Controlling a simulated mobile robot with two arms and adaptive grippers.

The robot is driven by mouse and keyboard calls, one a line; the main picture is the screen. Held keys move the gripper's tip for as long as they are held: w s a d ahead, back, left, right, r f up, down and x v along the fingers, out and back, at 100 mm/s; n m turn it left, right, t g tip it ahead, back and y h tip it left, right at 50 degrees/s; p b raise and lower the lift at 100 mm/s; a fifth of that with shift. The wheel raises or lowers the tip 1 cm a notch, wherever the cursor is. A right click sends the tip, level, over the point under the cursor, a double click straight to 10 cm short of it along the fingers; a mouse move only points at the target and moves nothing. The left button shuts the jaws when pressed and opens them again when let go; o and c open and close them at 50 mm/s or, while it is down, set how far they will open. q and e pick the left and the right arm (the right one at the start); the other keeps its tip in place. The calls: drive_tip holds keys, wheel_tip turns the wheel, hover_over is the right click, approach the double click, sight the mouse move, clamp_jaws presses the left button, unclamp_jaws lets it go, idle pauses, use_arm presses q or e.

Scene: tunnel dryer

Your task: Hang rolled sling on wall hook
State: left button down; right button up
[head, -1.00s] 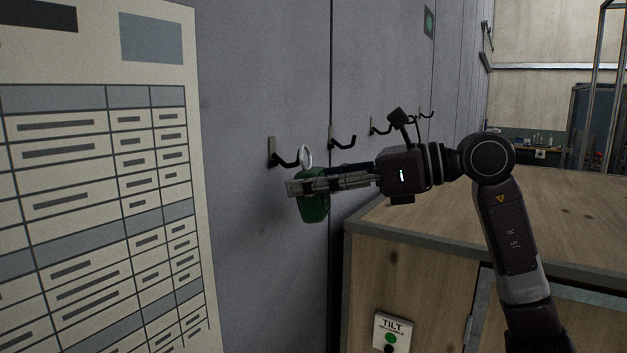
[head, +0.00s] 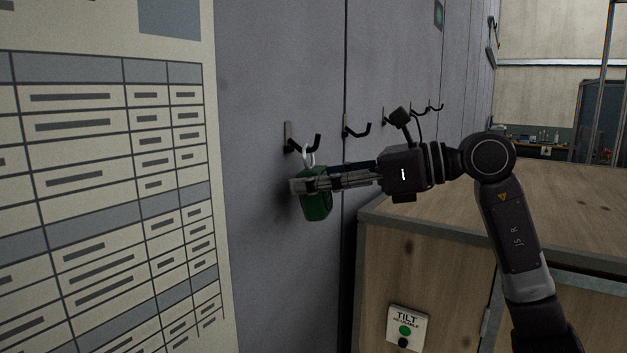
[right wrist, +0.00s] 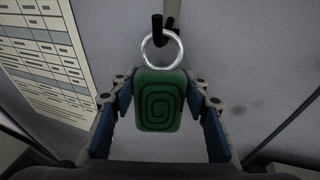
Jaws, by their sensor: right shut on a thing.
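The rolled sling (head: 316,204) is a green roll with a dark spiral on its end and a metal ring (head: 309,158) on top. My right gripper (head: 305,186) is shut on the sling near the wall. The nearest black wall hook (head: 301,147) is right above the sling, and the ring's top meets its arm in the head view. In the right wrist view, the sling (right wrist: 159,104) hangs between the fingers, and the hook's end (right wrist: 158,32) overlaps the upper part of the ring (right wrist: 147,53). I cannot tell whether the ring rests on the hook. My left gripper is out of view.
More hooks line the grey wall (head: 265,90) to the right, the second one (head: 357,131) being closest. A large printed chart (head: 110,210) covers the left. A wooden crate (head: 480,215) with a tilt label (head: 407,328) stands below and behind my right arm.

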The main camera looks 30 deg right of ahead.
idle(0.3)
drive_tip(key=o, duration=1.4)
drive_tip(key=shift+o, duration=0.2)
drive_tip(key=v, duration=1.2)
